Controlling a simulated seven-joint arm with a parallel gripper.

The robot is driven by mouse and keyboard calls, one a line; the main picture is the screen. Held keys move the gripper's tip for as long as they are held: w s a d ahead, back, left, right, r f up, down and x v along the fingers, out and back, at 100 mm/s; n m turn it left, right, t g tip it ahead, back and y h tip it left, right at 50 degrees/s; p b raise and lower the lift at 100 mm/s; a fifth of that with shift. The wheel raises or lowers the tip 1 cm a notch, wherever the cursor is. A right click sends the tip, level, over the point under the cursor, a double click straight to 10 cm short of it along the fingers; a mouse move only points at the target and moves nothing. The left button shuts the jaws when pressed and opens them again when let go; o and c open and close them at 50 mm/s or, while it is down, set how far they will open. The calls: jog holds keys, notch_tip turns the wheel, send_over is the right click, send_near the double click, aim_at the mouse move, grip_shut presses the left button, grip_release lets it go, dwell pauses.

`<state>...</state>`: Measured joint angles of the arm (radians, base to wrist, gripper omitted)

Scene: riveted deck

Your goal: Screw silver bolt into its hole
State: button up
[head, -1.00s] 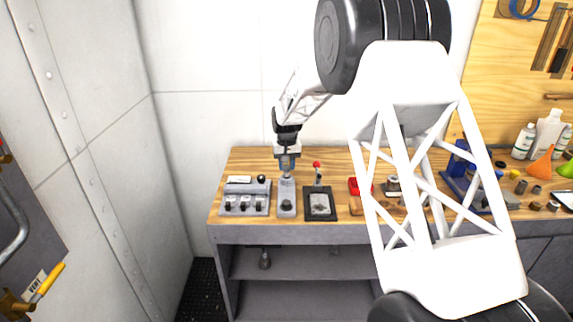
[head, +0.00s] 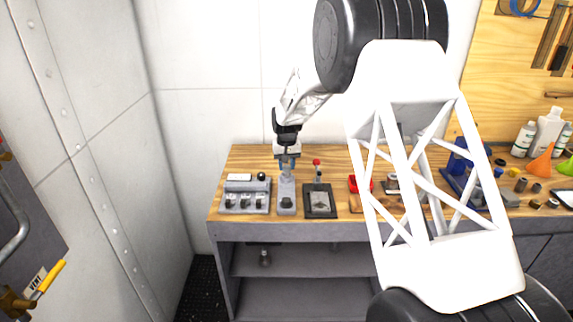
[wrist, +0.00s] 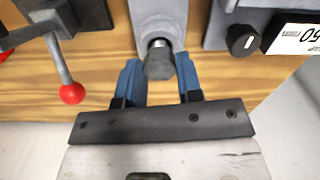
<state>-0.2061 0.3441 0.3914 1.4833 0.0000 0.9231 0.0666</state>
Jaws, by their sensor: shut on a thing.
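The silver bolt (wrist: 159,64) shows in the wrist view with a dark grey hex head and a short bright shank above it in the picture. It is at the end of a grey block (wrist: 158,14), which stands at the front left of the bench in the head view (head: 286,198). My gripper (wrist: 159,70) has its blue fingers on either side of the bolt head and is shut on it. In the head view my gripper (head: 287,168) points down over the back of the block. The hole is hidden, and I cannot tell how deep the shank sits.
A grey switch box (head: 245,197) stands close on the left of the block. A dark plate with a red-knobbed lever (head: 317,163) stands close on the right. A red item (head: 361,184) and several small parts lie farther right. The wall is behind the wooden bench (head: 240,160).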

jog(key=shift+f, duration=0.4)
dwell(0.4)
jog(key=o, duration=0.9)
jog(key=shift+r, duration=3.9)
jog(key=shift+c, duration=0.7)
jog(key=shift+r+m, duration=0.4)
jog(key=shift+m, duration=0.4)
